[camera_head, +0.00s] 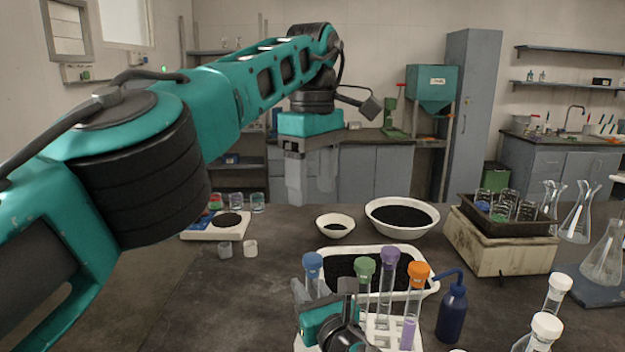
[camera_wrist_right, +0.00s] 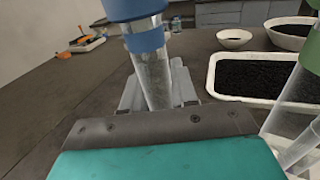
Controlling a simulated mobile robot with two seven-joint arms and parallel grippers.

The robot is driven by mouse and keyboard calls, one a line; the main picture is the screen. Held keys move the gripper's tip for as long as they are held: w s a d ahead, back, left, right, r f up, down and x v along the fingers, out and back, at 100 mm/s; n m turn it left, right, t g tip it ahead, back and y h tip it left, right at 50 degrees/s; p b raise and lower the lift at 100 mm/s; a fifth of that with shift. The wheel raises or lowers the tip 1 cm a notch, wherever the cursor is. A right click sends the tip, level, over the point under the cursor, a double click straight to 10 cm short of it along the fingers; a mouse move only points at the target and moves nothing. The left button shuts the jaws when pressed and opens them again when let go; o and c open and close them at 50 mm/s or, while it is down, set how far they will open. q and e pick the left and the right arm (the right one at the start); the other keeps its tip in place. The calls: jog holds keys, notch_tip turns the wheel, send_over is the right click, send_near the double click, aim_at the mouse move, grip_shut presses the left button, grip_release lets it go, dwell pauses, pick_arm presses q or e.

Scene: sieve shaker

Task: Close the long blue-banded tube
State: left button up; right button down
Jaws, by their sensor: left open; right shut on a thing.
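The long blue-banded tube (camera_wrist_right: 153,78) stands nearly upright in the right wrist view, with black specks inside. Its blue band (camera_wrist_right: 148,41) circles it near the top. A blue cap (camera_wrist_right: 132,8) sits on its mouth; the cap also shows in the head view (camera_head: 312,262). My right gripper (camera_wrist_right: 156,92) is shut around the tube below the band; in the head view it is at the lower middle (camera_head: 318,292). The tube's lower end is hidden. My left gripper (camera_head: 310,185) is open and empty, pointing down above the table, well above and behind the cap.
Tubes with green (camera_head: 364,268), purple (camera_head: 389,256) and orange (camera_head: 418,271) caps stand close right of the gripped tube, by a white rack (camera_head: 378,332). Behind lie a white tray of black grains (camera_head: 335,252) and bowls. A blue wash bottle (camera_head: 452,312) stands right.

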jog(key=c, duration=0.8)
grip_release()
jog(key=shift+s, duration=0.1)
jog(key=v, duration=1.2)
jog(key=shift+s+d+p, duration=0.25)
jog(key=shift+s+p, duration=0.05)
jog(key=shift+p, duration=0.15)
